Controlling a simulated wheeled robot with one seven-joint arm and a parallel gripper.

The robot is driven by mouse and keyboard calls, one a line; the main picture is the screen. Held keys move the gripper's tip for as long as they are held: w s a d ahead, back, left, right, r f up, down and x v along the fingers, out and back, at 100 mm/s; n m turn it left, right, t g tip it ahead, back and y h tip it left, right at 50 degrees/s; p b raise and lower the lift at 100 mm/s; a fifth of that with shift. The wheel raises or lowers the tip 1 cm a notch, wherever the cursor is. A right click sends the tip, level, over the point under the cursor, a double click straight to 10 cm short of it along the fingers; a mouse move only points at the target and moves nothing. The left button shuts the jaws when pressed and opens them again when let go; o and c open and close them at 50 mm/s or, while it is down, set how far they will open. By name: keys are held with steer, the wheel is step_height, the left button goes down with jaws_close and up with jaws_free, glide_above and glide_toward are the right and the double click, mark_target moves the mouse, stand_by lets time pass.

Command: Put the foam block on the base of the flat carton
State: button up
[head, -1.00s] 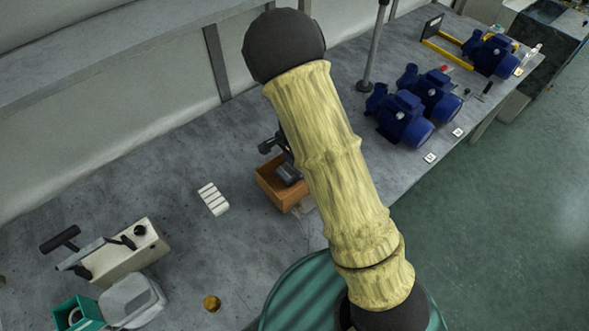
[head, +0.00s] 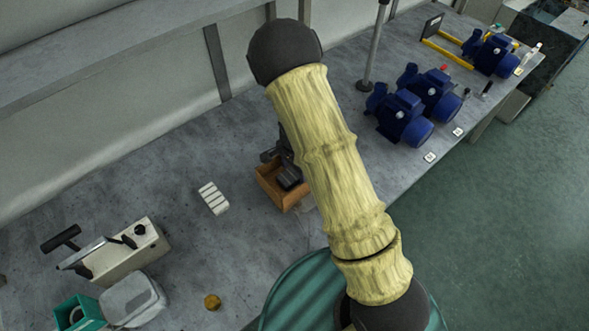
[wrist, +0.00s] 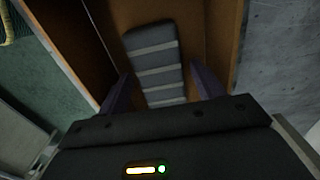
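The flat carton (head: 281,200) is an open orange-brown box on the bench, partly behind my arm in the head view. Its walls (wrist: 227,40) fill much of the wrist view. The foam block (head: 290,180) is dark grey with lighter stripes and is inside the carton. In the wrist view the foam block (wrist: 155,62) lies lengthwise between my fingers, its near end hidden by the gripper body. My gripper (wrist: 161,75) is open, with a narrow gap between each finger and the block. I cannot tell whether the whole underside of the block touches the base.
A white ribbed block (head: 214,198) lies on the bench left of the carton. A sealer-like device (head: 125,250), a teal box (head: 78,312) and a brass piece (head: 212,302) are at lower left. Blue pumps (head: 405,118) stand at right. Bare bench surrounds the carton's left side.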

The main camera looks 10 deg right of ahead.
mark_target(295, 173)
steer(key=shift+r, duration=0.15)
step_height(295, 173, up, 12)
stand_by(0.7)
stand_by(0.4)
steer(key=s+d+r+n+t, duration=0.1)
steer(key=s+d+r+n, duration=0.3)
steer(key=s, duration=0.3)
steer(key=s+d+r+n+t, duration=0.1)
steer(key=s+d+r+n, duration=0.3)
steer(key=s+d+n, duration=0.2)
steer(key=shift+s+r+n+t, duration=0.15)
steer(key=shift+s+n+t, duration=0.15)
steer(key=shift+s+n, duration=0.35)
